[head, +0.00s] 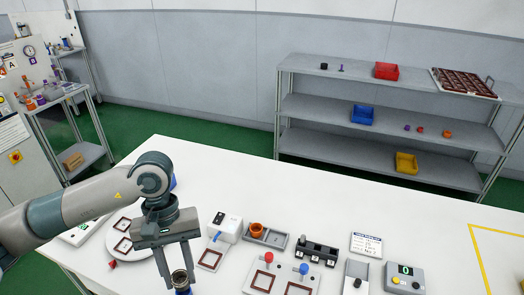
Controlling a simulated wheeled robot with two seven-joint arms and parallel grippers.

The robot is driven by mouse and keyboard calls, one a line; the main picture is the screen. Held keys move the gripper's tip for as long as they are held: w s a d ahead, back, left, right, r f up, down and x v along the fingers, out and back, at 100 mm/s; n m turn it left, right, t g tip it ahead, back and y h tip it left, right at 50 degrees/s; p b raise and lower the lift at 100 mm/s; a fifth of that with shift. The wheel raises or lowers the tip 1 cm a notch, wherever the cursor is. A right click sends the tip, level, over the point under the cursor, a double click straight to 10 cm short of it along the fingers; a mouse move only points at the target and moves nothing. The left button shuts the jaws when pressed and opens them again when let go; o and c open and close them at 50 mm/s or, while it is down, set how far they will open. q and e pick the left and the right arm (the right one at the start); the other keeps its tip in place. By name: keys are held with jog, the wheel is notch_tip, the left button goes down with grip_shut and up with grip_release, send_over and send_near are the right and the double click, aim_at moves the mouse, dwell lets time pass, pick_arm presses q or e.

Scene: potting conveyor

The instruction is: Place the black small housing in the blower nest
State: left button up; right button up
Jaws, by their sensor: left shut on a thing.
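My left gripper (179,281) points down over the front of the white table, its two fingers on either side of a small dark round housing (179,274). The housing's rim and hollow top show between the fingers; its lower part is cut off or hidden, and something blue (183,291) shows just below it. To the right, a white box-shaped unit (229,226) with a blue nozzle has a brown square frame nest (210,259) in front of it, which looks empty. I take this for the blower nest, but its label is not readable. My right gripper is not in view.
An orange housing (256,230) sits in a grey fixture (276,239) on the table. Near the front are two framed stations with a red knob (268,257) and a blue knob (304,268). A round white plate (118,236) holds brown frames. The table's far right is mostly clear.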

pick_arm(q)
jog(key=w+a+r+m, duration=0.1)
jog(key=a+m+y, duration=0.1)
jog(key=m, duration=0.1)
jog(key=shift+w+a+r+b, duration=0.25)
jog(key=shift+w+r+b, duration=0.05)
jog(key=shift+w+r, duration=0.1)
